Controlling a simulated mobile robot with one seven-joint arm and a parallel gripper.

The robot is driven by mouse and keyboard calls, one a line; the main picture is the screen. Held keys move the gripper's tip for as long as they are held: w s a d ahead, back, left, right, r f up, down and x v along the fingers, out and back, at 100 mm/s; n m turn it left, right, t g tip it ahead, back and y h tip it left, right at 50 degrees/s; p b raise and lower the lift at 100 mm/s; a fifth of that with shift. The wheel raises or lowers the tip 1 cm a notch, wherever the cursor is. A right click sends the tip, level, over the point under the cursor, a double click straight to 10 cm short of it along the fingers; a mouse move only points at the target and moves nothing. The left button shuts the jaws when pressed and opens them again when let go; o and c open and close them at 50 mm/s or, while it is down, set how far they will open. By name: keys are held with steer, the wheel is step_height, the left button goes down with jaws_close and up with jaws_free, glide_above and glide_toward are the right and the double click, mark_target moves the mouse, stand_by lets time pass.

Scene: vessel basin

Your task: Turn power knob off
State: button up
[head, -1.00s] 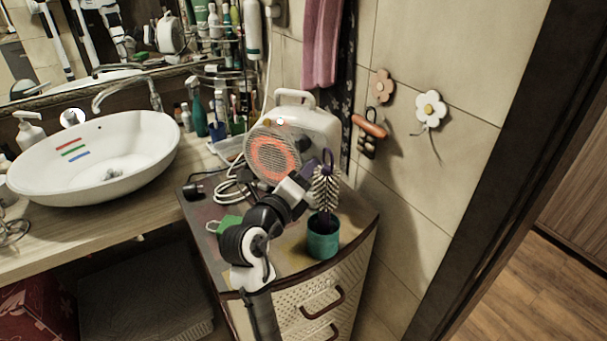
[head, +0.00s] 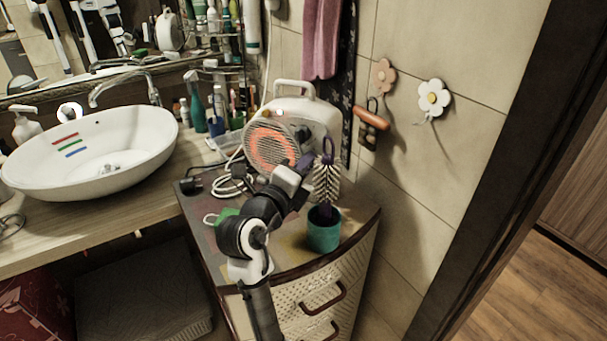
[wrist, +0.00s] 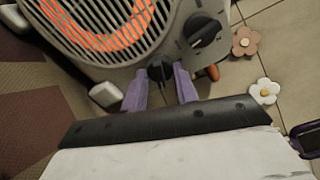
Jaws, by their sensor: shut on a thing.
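The white heater (head: 312,113) stands on the cabinet top with its round grille (head: 270,147) glowing orange. The grille also glows in the wrist view (wrist: 100,22). Two black knobs sit on its front in the wrist view: a smaller one (wrist: 159,69) and a larger one (wrist: 203,29) beyond it to the right. Which is the power knob cannot be read. My gripper (wrist: 161,78) has its purple fingers shut on the smaller knob, one on each side.
A brush (head: 326,180) in a teal cup (head: 323,230) stands close to the right of my arm. White cables (head: 230,186) and a green item (head: 226,215) lie on the cabinet top to the left. The sink (head: 95,155) is further left; a tiled wall is at the right.

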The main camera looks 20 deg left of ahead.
steer(key=shift+n+b, duration=0.95)
steer(key=shift+n, duration=0.85)
steer(key=o, duration=1)
steer(key=shift+s+a+b, duration=0.3)
steer(key=shift+s+b, duration=0.45)
steer(key=shift+s, duration=1.55)
steer(key=shift+s+a+b, duration=0.35)
steer(key=shift+s+b, duration=0.35)
steer(key=shift+s, duration=1.55)
steer(key=shift+s+a+b, duration=0.3)
steer(key=shift+s+b, duration=0.45)
steer(key=shift+s, duration=1.55)
steer(key=shift+c, duration=0.2)
